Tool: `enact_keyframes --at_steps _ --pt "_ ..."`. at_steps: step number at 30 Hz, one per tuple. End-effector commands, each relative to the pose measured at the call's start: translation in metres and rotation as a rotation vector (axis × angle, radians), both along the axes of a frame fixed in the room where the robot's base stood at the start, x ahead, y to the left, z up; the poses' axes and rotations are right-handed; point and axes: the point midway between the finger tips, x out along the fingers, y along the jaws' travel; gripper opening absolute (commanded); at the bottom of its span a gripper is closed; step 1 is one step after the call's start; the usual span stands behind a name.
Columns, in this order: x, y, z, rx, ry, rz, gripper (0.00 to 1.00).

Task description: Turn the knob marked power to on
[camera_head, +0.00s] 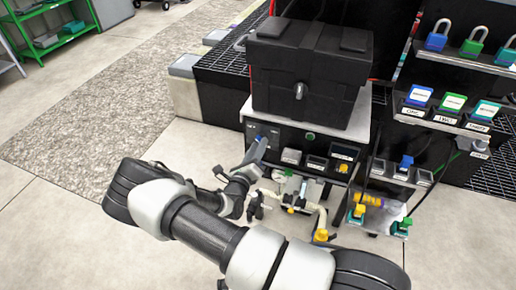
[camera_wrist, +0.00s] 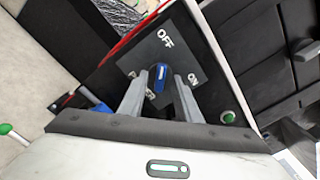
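The power knob (camera_wrist: 160,72) is blue with a pale mark at its upper end, on a dark plate (camera_wrist: 150,52) in the wrist view. Its marked end points towards the word OFF; ON is printed to its lower right. Lower-left lettering is partly hidden by a finger. My gripper (camera_wrist: 161,79) has its two grey fingers apart, one on each side of the knob. I cannot tell whether they touch it. In the head view my gripper (camera_head: 256,154) is at the left part of the black front panel (camera_head: 286,133), and I cannot make out the knob clearly.
A black case (camera_head: 310,75) stands on the unit above the panel. A green button (camera_wrist: 228,116) is right of the knob plate. Pipes and valves (camera_head: 297,193) sit below the panel. Padlocks (camera_head: 473,42) and tags are on a board at right. Floor is open at left.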

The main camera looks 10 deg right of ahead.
Motion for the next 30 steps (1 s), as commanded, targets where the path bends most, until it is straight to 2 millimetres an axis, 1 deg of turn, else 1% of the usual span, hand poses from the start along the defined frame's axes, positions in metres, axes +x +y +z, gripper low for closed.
enact_keyframes --at_steps 8,9,14,15,23,30 --pt "0.002 -0.0013 0.0001 0.0 0.0 0.0 0.3" --pt "0.002 -0.0013 0.0001 0.0 0.0 0.0 0.29" --pt "0.0019 -0.0012 0.0001 0.0 0.0 0.0 0.02" --pt "0.0018 -0.0012 0.0 0.0 0.0 0.0 0.0" --pt "0.0016 -0.0012 0.0004 0.013 -0.007 -0.001 0.0" --pt "0.0012 -0.0015 0.0012 0.097 -0.054 -0.001 0.0"
